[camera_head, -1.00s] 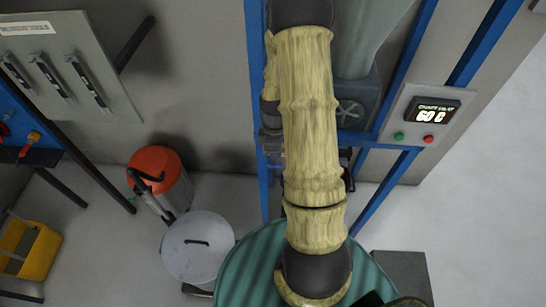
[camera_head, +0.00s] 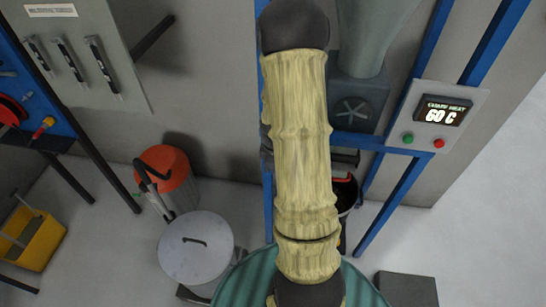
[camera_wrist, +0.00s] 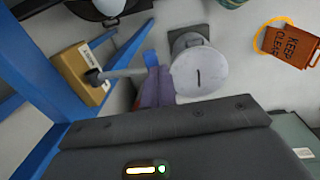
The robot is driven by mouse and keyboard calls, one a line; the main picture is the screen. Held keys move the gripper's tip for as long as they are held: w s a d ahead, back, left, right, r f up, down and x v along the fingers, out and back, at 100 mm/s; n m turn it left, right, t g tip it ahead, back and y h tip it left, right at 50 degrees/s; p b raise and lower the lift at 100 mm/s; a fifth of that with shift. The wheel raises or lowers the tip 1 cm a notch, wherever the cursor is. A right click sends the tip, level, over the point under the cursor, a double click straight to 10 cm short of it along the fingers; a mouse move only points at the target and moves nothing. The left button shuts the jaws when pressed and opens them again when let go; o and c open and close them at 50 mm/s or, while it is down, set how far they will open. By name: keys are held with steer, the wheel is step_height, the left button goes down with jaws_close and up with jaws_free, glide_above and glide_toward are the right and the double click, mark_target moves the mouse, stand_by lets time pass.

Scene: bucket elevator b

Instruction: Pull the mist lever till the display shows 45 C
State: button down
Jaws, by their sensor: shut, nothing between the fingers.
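The display (camera_head: 443,111) on a grey panel at the right of the head view reads 60 C; its small heading is hard to read. In the wrist view a grey rod with a black ball end (camera_wrist: 93,76) runs beside the blue frame; I cannot tell for sure that it is the mist lever. My gripper (camera_wrist: 155,66) seems to be the narrow purple fingers beyond the dark housing in the wrist view, shut and empty. They lie close to the rod's right end; contact is unclear. In the head view my arm hides the gripper.
Green and red buttons sit below the display. A blue frame (camera_head: 400,200) stands behind my arm. On the floor are a grey lidded bin (camera_head: 197,262), an orange-topped bin (camera_head: 165,165) and a yellow bucket (camera_head: 38,240). A cardboard box (camera_wrist: 80,70) and an orange sign (camera_wrist: 288,45) show too.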

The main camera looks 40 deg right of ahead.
steer(key=f, duration=0.1)
steer(key=f+b, duration=0.2)
steer(key=f, duration=0.1)
steer(key=shift+s+a, duration=0.15)
steer(key=shift+a, duration=0.2)
steer(key=shift+d+r, duration=0.1)
stand_by(1.2)
